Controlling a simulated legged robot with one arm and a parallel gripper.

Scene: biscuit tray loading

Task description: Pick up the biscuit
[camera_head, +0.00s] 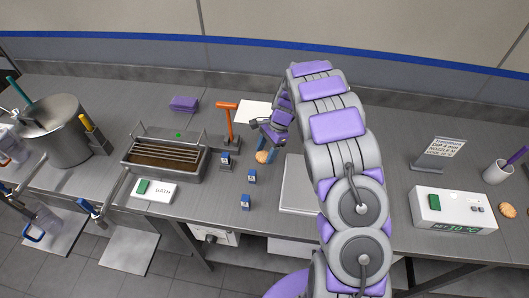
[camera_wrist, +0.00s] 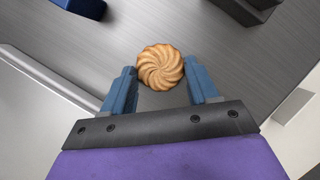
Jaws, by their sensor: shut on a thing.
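The biscuit (camera_wrist: 160,67), round and golden with a swirled top, sits between the two blue fingertips of my gripper (camera_wrist: 161,74) in the wrist view. My gripper is shut on it at the very tips, with most of the biscuit standing out beyond the fingers. In the head view the biscuit (camera_head: 262,156) shows at the end of my gripper (camera_head: 266,151), over the grey worktop. Whether it still touches the worktop I cannot tell.
A bath tray (camera_head: 190,172) with a rack stands to the left, beside an orange-handled tool (camera_head: 228,118). Small blue blocks (camera_head: 251,176) stand near my gripper. A pale flat plate (camera_head: 298,187) lies close on the right. More biscuits (camera_head: 507,210) lie at the far right.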

